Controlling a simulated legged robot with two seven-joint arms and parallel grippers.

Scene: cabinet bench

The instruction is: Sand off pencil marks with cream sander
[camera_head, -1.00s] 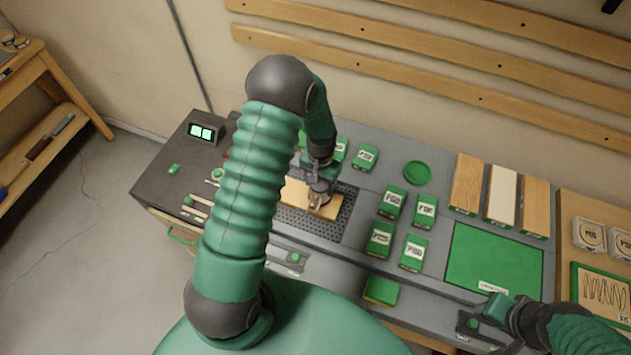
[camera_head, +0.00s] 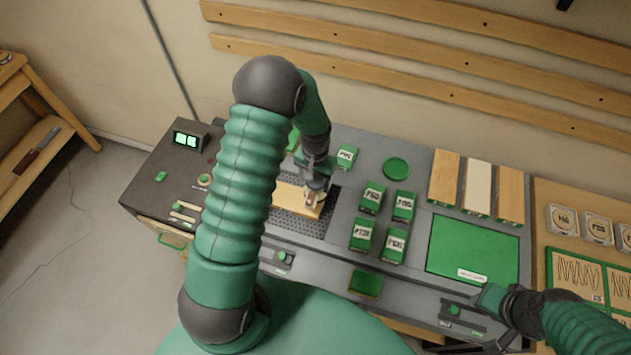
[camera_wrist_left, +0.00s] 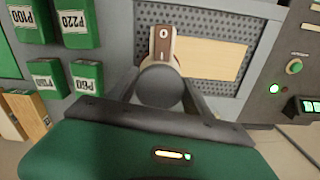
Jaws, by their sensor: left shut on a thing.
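My left gripper (camera_head: 316,186) is shut on the sander (camera_head: 313,204), a small brown and cream tool, near the right end of a pale wooden board (camera_head: 287,196). The board lies on a dark perforated mat (camera_head: 306,228). In the left wrist view the sander (camera_wrist_left: 163,42) shows its cream strip marked O and I, at one end of the board (camera_wrist_left: 222,58). Whether the sander touches the board is hard to tell. I cannot make out pencil marks. My right gripper (camera_head: 490,298) is by the bench's front edge at lower right; its jaws are unclear.
Several green labelled grit boxes (camera_head: 372,198) stand right of the mat. Beyond are a green disc (camera_head: 396,168), upright-edged wood samples (camera_head: 478,188) and a green mat (camera_head: 473,245). A control box (camera_head: 190,138) with a lit display stands at the back left.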

